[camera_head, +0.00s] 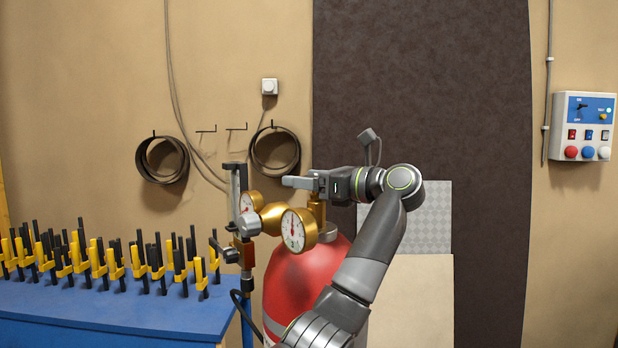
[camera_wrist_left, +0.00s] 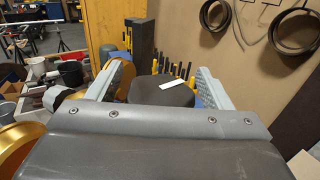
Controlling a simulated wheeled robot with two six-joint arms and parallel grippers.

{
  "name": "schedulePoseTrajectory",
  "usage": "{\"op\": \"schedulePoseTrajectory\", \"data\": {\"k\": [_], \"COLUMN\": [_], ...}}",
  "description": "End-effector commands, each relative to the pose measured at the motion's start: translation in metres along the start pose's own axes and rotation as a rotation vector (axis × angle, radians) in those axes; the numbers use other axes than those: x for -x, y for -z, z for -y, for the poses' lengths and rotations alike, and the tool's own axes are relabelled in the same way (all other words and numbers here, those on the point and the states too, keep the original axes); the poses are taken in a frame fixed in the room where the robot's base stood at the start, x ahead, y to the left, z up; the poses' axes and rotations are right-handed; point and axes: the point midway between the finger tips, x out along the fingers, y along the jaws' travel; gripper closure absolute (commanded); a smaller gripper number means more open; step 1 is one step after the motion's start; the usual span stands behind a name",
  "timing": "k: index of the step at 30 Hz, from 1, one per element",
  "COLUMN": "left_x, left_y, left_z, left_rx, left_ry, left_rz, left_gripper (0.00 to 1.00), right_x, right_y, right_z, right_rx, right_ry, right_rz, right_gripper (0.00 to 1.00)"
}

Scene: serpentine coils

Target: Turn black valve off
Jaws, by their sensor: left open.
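A small black handle (camera_head: 217,244), which looks like the black valve, sticks out left at the foot of the upright flow meter (camera_head: 236,185). My right gripper is out of view.
A blue table (camera_head: 110,305) with several black-and-yellow clamps (camera_head: 100,262) stands at the left. Coils (camera_head: 162,160) hang on the wall behind. A control box (camera_head: 583,126) is on the right wall. A hose runs down beside the cylinder.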

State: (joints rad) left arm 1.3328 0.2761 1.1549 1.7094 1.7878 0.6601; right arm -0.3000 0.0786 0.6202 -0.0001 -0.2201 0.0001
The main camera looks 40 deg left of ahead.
Motion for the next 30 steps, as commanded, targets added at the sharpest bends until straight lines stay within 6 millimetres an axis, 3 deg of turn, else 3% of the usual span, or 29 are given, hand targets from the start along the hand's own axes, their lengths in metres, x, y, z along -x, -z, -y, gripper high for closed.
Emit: {"op": "schedulePoseTrajectory", "data": {"k": [2,12,20,30], "left_x": [0.000,0.000,0.000,0.001], "left_y": [0.000,0.000,0.003,0.004], "left_z": [0.000,0.000,0.000,0.004], "left_rx": [0.000,0.000,0.002,0.004], "left_ry": [0.000,0.000,0.037,0.244], "left_rz": [0.000,0.000,-0.001,0.002], "left_gripper": [0.29,0.71,0.71,0.71], "right_x": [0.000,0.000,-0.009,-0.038], "right_y": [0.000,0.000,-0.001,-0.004], "right_z": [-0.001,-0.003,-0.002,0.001], "right_rx": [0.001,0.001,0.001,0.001], "right_ry": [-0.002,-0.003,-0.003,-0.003], "right_rz": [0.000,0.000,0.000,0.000], "right_gripper": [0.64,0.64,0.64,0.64]}}
